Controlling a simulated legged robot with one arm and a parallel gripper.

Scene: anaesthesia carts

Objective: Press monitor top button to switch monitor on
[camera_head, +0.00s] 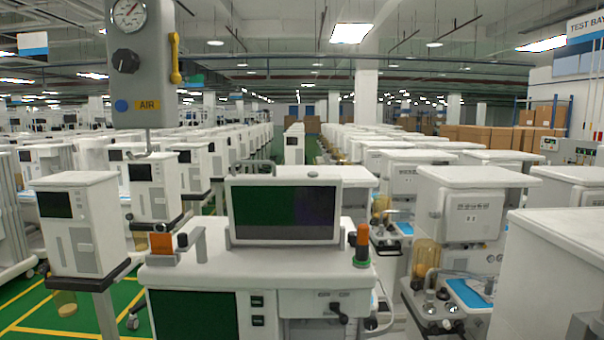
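The monitor (284,209) stands in the middle of the picture, on the white top of the nearest cart (222,270). It has a thin grey frame and a dark screen with a green tint on the left and a violet tint on the right. I cannot tell whether the screen is lit or reflecting. A small grey round knob (313,174) shows just above the monitor's top edge, right of the middle. I cannot tell whether it is on the monitor or on the white surface behind. My gripper is not in view.
An orange block (162,243) and an orange-topped post (362,238) stand on the cart's left and right. A grey AIR gauge panel (143,75) hangs at upper left. White carts (470,210) crowd the right; a white unit (78,225) stands left. Green floor (40,305) shows at lower left.

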